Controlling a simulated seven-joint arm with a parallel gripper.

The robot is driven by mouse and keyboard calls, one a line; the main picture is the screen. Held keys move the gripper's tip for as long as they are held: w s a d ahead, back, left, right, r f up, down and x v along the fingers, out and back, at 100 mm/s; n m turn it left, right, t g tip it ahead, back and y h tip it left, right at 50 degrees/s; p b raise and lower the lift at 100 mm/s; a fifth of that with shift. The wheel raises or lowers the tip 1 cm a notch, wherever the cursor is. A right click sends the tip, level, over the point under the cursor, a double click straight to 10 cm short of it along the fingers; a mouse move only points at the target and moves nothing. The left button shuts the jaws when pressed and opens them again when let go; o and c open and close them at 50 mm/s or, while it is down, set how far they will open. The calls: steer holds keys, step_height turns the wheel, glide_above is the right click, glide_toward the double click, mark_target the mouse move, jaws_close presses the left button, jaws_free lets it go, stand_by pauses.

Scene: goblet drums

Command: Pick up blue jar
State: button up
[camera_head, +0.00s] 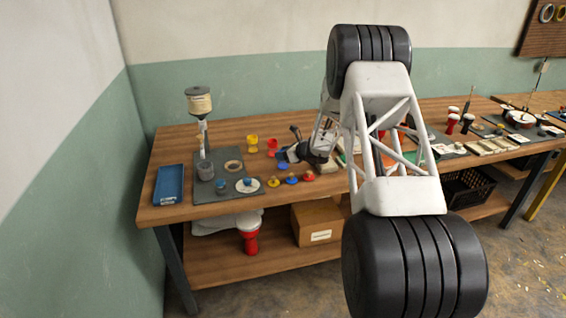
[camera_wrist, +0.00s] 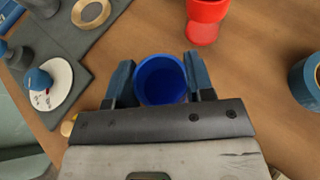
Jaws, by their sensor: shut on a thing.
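The blue jar (camera_wrist: 161,82) is a round, open-topped cup seen from above in the wrist view. It sits between the two blue fingers of my gripper (camera_wrist: 160,75), one finger against each side. My gripper is shut on it. In the head view my gripper (camera_head: 287,156) is at the middle of the workbench, with only a little blue showing at its tip, and my arm hides part of the area. I cannot tell whether the jar touches the bench.
A red goblet drum (camera_wrist: 206,18) stands just beyond the jar; a yellow one (camera_head: 252,142) is farther left. A blue container (camera_wrist: 306,80) is to the right. Small coloured pieces (camera_head: 292,179) line the front. A blue tray (camera_head: 168,184) lies at the left end of the bench (camera_head: 170,143).

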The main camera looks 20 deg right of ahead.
steer(key=shift+r, duration=0.15)
steer(key=shift+r, duration=1.4)
steer(key=s+a+r, duration=0.1)
steer(key=s+r, duration=0.1)
steer(key=s, duration=1.4)
steer(key=shift+a, duration=0.35)
